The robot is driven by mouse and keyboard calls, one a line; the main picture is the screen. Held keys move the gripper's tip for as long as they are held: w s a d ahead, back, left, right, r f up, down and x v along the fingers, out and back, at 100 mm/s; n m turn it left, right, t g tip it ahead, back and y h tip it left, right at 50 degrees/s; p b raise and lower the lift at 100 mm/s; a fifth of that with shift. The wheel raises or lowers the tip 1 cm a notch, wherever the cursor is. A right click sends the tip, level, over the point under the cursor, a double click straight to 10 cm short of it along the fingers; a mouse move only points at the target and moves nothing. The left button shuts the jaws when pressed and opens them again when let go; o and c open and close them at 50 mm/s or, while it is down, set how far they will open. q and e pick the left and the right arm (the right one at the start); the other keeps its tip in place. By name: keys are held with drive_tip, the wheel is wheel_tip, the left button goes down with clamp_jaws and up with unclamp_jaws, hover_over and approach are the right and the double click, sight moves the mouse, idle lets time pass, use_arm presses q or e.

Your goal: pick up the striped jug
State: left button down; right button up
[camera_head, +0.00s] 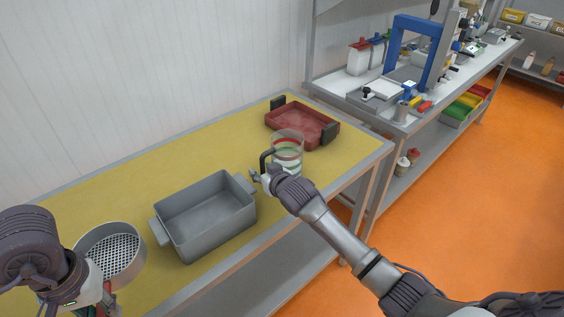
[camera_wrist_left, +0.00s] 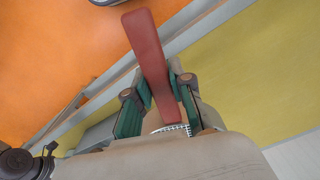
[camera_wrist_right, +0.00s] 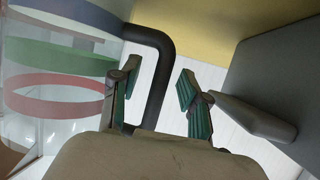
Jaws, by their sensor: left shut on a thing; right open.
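The striped jug (camera_head: 291,151) is clear with coloured bands and a dark handle, standing upright on the yellow table top. In the right wrist view the jug (camera_wrist_right: 62,75) fills the left side, with blue, green and red bands. Its dark handle (camera_wrist_right: 160,80) runs between the two fingers of my right gripper (camera_wrist_right: 158,78). That gripper is open, beside the jug in the head view (camera_head: 258,175). My left gripper (camera_wrist_left: 160,95) is shut on the red handle (camera_wrist_left: 148,50) of a perforated sieve (camera_head: 112,252), at the table's near left.
A grey bin (camera_head: 207,215) stands just left of my right gripper and also shows in the right wrist view (camera_wrist_right: 285,85). A red tray (camera_head: 302,126) with dark handles lies behind the jug. The table's back left is clear. A second bench (camera_head: 345,95) holds equipment.

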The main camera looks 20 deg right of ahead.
clamp_jaws()
drive_tip(key=shift+r, duration=0.15)
idle(0.4)
